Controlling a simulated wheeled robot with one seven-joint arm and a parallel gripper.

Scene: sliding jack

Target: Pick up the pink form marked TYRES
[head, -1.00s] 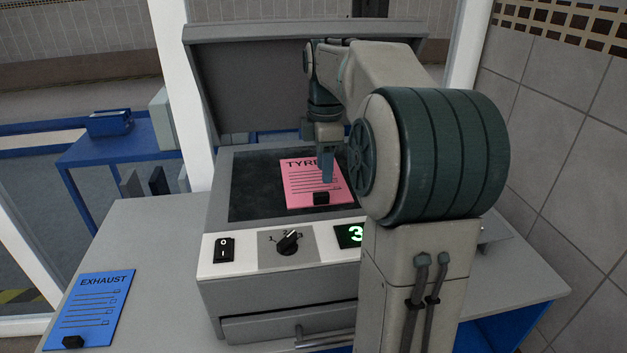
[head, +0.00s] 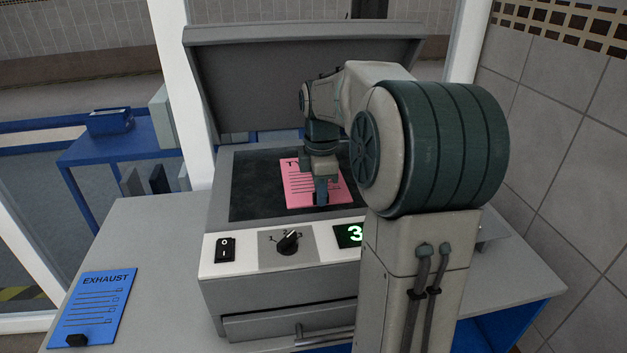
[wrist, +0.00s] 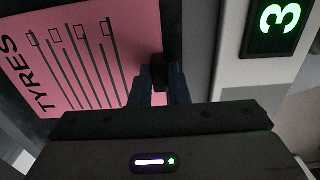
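The pink form marked TYRES (head: 299,190) lies flat on the dark glass of the copier-like machine. It also shows in the wrist view (wrist: 85,50), with its title, lines and tick boxes. A small black block (wrist: 162,70) sits at the form's edge. My gripper (head: 320,199) is down over the form's near edge and hides that block in the head view. In the wrist view my two blue fingers (wrist: 160,90) are at the black block with a narrow gap between them. I cannot tell whether they press on it.
The machine's lid (head: 300,80) stands raised behind the glass. Its front panel has a rocker switch (head: 225,249), a dial (head: 288,242) and a green 3 display (head: 349,235). A blue EXHAUST form (head: 93,308) with a black block lies on the table (head: 150,240) at left.

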